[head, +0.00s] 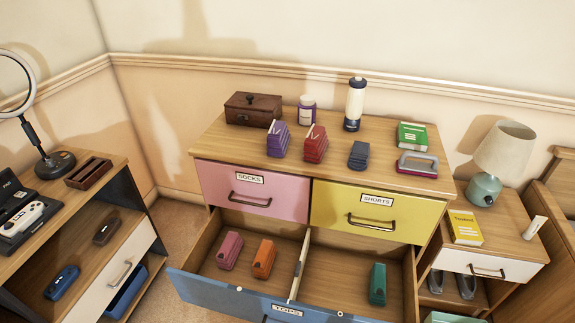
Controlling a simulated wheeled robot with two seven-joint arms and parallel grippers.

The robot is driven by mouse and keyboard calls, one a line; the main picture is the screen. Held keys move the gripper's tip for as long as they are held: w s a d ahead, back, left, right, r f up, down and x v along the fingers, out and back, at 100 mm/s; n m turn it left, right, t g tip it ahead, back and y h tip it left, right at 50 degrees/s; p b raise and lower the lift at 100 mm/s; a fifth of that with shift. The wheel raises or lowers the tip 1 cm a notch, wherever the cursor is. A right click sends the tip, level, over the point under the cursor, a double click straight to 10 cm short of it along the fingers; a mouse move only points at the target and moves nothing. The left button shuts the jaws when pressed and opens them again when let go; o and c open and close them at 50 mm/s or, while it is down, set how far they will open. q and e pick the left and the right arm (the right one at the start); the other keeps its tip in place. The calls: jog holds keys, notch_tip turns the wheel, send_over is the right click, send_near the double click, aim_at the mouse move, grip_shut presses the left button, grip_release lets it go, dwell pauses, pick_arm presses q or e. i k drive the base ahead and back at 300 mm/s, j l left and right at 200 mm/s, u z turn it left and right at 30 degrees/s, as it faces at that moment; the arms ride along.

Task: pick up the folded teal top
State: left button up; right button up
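The folded teal top (377,284) stands as a small upright bundle in the right compartment of the open blue drawer (222,292), labelled TOPS. It is near that compartment's right wall, with bare drawer floor to its left. A pink folded top (229,250) and an orange folded top (264,259) stand in the left compartment, beyond the divider (299,266). Neither of my grippers is in the head view.
Above are a shut pink SOCKS drawer (253,190) and a shut yellow SHORTS drawer (376,213). The dresser top (230,145) holds purple, red and dark folded bundles, a box, bottles, a green book and an iron-like object. A nightstand (512,243) stands close right, a desk (75,200) left.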

aim_at(379, 277)
jog(key=z, duration=0.95)
jog(key=u, duration=0.25)
